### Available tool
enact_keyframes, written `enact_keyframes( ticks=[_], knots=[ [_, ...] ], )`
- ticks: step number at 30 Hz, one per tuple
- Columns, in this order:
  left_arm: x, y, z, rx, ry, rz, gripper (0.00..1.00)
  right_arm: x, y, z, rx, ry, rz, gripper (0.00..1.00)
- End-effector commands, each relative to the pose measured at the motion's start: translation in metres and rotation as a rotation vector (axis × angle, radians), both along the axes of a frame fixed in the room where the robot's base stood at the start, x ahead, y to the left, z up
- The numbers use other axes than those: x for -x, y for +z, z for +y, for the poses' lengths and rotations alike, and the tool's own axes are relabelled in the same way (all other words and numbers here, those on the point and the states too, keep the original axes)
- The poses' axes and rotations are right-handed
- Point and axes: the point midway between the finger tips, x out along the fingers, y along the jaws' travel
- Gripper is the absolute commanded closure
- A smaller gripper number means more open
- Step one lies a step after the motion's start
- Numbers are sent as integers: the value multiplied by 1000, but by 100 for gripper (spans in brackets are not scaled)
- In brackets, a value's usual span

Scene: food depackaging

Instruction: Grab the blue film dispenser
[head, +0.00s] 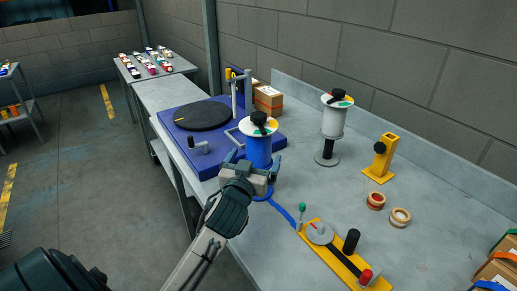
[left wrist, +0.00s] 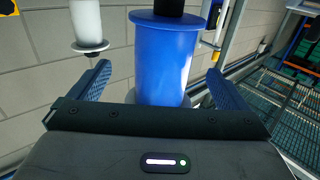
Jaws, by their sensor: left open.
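The blue film dispenser (head: 258,150) stands upright on the bench, a blue cylinder with a white disc and black knob on top. In the left wrist view the blue cylinder (left wrist: 165,58) fills the middle, with its base partly hidden behind the gripper body. My left gripper (head: 254,170) is open at the dispenser's lower part. In the left wrist view its two blue fingers (left wrist: 153,88) stand one on each side of the cylinder, with a gap visible on both sides. My right gripper is not in view.
A white film roll (head: 333,119) on a stand is to the right. A blue turntable machine (head: 180,150) is at the left. A yellow stand (head: 380,160), tape rolls (head: 376,200) and a yellow sealing bar (head: 345,262) lie to the right. The wall closes off the back.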

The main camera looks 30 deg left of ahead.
Motion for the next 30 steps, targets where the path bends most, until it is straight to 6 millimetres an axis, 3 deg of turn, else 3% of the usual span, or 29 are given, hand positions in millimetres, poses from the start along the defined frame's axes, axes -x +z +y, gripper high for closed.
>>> enact_keyframes(
  ticks=[12, 20, 30],
  knots=[
    [-46, -1, 19, 0, 0, 0, 3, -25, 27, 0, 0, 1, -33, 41],
    [-49, -4, 20, 0, 0, 0, 3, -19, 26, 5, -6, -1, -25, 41],
    [-49, -4, 20, 0, 0, 0, 66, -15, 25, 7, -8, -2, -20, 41]
  ],
)
